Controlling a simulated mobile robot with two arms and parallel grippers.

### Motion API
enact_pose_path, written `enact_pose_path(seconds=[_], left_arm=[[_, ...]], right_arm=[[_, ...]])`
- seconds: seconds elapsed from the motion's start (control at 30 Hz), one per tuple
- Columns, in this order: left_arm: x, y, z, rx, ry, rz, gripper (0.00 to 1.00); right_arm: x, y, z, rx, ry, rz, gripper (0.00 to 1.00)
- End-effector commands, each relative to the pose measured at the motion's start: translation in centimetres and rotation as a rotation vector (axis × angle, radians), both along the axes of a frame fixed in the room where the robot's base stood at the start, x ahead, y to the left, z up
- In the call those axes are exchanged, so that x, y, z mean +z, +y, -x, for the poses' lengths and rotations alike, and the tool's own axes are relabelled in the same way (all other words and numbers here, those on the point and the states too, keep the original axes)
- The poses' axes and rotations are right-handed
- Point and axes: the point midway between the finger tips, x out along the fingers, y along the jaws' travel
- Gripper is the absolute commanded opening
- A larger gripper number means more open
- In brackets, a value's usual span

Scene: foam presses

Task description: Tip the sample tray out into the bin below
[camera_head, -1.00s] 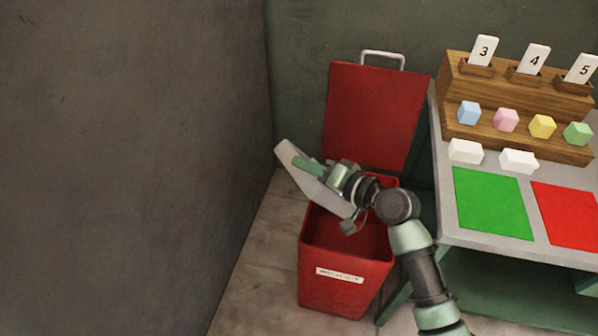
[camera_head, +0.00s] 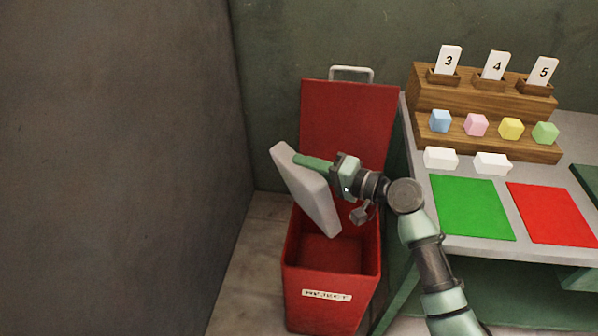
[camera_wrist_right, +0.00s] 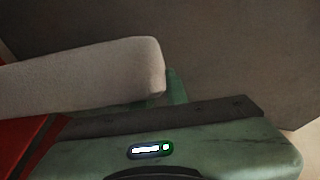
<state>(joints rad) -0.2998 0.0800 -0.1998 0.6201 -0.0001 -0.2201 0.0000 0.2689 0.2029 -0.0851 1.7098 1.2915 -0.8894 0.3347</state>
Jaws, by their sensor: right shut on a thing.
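The sample tray (camera_head: 306,197) is a pale grey slab-like piece, tilted steeply over the open red bin (camera_head: 318,311), its lower end just above or inside the opening. My right gripper (camera_head: 311,163) is shut on the tray near its upper part. The right wrist view shows the tray (camera_wrist_right: 85,75) as a pale, rounded edge by the green gripper body. Its inner side is turned away, so I cannot tell whether anything is in it. The visible inside of the bin looks bare red. My left gripper is not in view.
The bin's raised red lid (camera_head: 345,125) stands behind the tray. A grey wall (camera_head: 110,160) is close on the left. On the right, a table (camera_head: 460,245) carries a wooden rack (camera_head: 485,105), several coloured blocks, two white blocks, a green mat (camera_head: 472,208) and a red mat (camera_head: 550,213).

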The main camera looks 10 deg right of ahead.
Motion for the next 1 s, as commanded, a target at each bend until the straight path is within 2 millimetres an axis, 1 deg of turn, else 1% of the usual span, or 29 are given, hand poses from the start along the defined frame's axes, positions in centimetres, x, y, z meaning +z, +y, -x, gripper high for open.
enact_pose_path(seconds=[0.1,1.0], left_arm=[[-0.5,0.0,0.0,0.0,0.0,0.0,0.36],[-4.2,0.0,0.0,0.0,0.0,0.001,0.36]], right_arm=[[0.1,-0.9,-0.5,-0.003,0.015,-0.032,0.0],[0.0,-6.4,-3.4,-0.002,0.136,-0.255,0.0]])
